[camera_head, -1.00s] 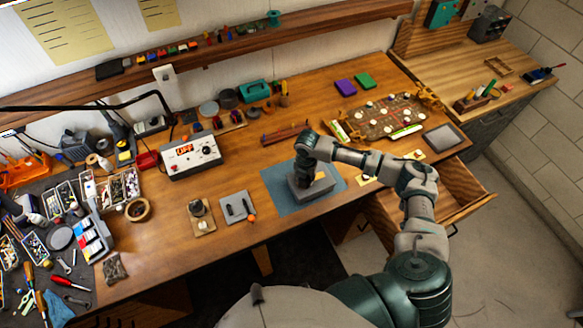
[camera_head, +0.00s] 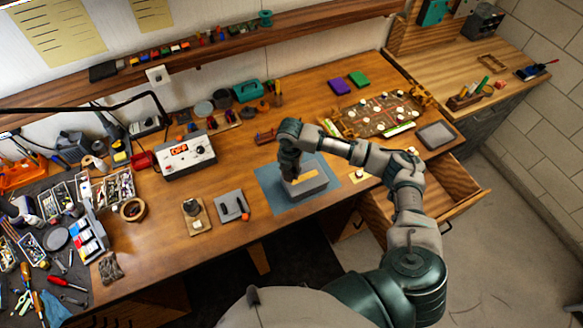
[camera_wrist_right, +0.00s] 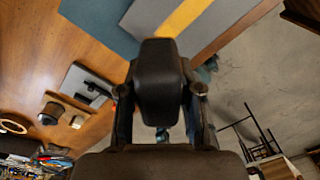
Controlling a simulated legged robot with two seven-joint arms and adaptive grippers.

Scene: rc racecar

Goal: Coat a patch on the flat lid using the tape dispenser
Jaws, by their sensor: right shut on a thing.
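A grey box with a flat lid (camera_head: 315,185) sits on a blue mat (camera_head: 268,186) near the table's front edge. A yellow-orange strip (camera_head: 303,178) lies on the lid; it also shows in the right wrist view (camera_wrist_right: 183,17). My right gripper (camera_head: 289,172) points down at the lid's left end. It is shut on a rounded black thing, which appears to be the tape dispenser (camera_wrist_right: 160,85), between its fingers. The dispenser hides part of the lid, and I cannot tell whether it touches it. My left gripper is not in view.
Left of the mat are a grey tray with a dark tool (camera_head: 232,206) and a wooden block with a small round part (camera_head: 194,214). A control box with a display (camera_head: 187,155) stands farther back. An open drawer (camera_head: 455,190) juts out at right.

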